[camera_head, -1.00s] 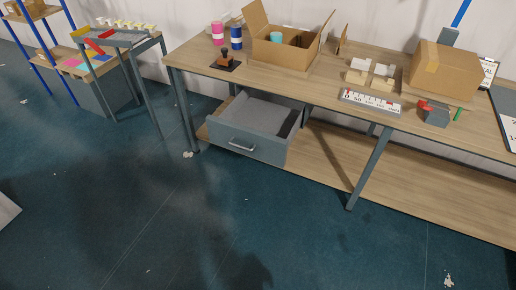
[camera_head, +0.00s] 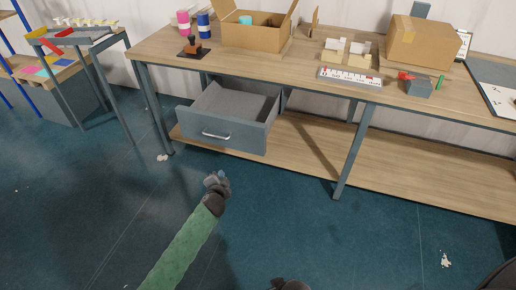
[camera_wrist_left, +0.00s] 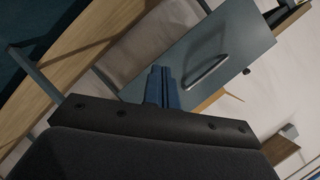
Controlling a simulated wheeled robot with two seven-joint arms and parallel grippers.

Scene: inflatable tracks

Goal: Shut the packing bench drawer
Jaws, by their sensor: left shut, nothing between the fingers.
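The packing bench drawer (camera_head: 222,133) is grey-blue and stands pulled out under the left part of the bench top. Its inside shows from above and looks empty. Its pale bar handle (camera_head: 215,136) is on the front panel. My left gripper (camera_head: 215,179) is shut and empty, in front of the drawer and below its handle in the head view, apart from it. In the left wrist view the shut fingers (camera_wrist_left: 162,88) point toward the drawer front (camera_wrist_left: 215,50), with the handle (camera_wrist_left: 206,70) just right of them.
The packing bench (camera_head: 300,62) bears an open carton (camera_head: 250,36), a closed carton (camera_head: 422,43) and a stamp (camera_head: 194,46). A bench leg (camera_head: 352,150) stands right of the drawer. A small side table (camera_head: 85,42) is at the left.

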